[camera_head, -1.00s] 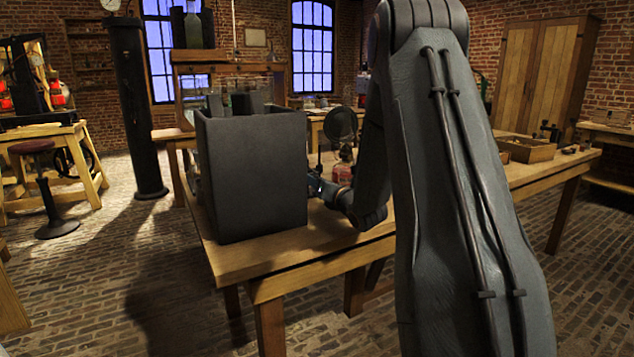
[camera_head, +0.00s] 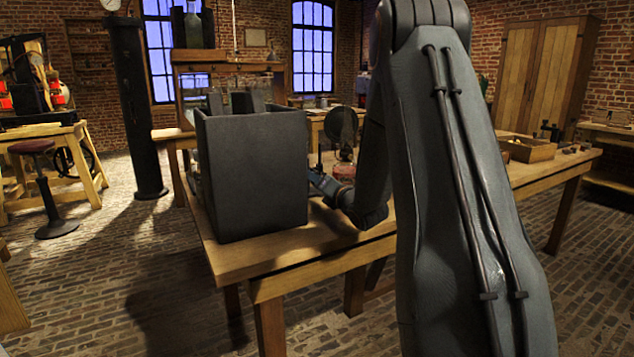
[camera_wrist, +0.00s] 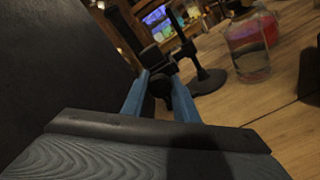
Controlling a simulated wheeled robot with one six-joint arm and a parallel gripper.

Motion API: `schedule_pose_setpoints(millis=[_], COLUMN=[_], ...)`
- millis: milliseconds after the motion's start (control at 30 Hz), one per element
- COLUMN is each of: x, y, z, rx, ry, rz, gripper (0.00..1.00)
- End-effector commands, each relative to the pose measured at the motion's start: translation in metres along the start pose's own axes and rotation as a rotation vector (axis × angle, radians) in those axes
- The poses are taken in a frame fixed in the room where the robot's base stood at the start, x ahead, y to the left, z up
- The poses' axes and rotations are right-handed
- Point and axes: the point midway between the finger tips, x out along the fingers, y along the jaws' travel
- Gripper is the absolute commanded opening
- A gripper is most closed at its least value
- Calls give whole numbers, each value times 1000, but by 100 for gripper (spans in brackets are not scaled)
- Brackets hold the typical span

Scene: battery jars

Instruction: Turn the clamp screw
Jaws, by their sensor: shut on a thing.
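My gripper (camera_wrist: 158,92) shows in the wrist view with its two blue fingers closed on a small dark part between them, which looks like the clamp screw (camera_wrist: 160,84). The screw's shape is mostly hidden by the fingers and shadow. A dark block (camera_wrist: 150,58) sits just beyond the fingertips. In the head view my gripper (camera_head: 314,179) is low over the table, at the right side of a large dark grey box (camera_head: 252,175); its fingertips are hard to make out there.
The box is a tall obstacle at left. The wooden table's (camera_head: 265,262) front edge is bare. A wooden tray (camera_head: 528,150) lies at right.

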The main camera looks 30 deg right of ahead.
Motion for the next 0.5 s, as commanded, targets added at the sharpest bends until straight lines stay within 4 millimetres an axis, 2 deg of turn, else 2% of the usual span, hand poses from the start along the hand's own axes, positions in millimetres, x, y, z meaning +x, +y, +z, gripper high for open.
schedule_pose_setpoints(millis=[500], x=[-1], y=[-1], z=[0], rx=[492], ry=[0], rz=[-3], gripper=[4])
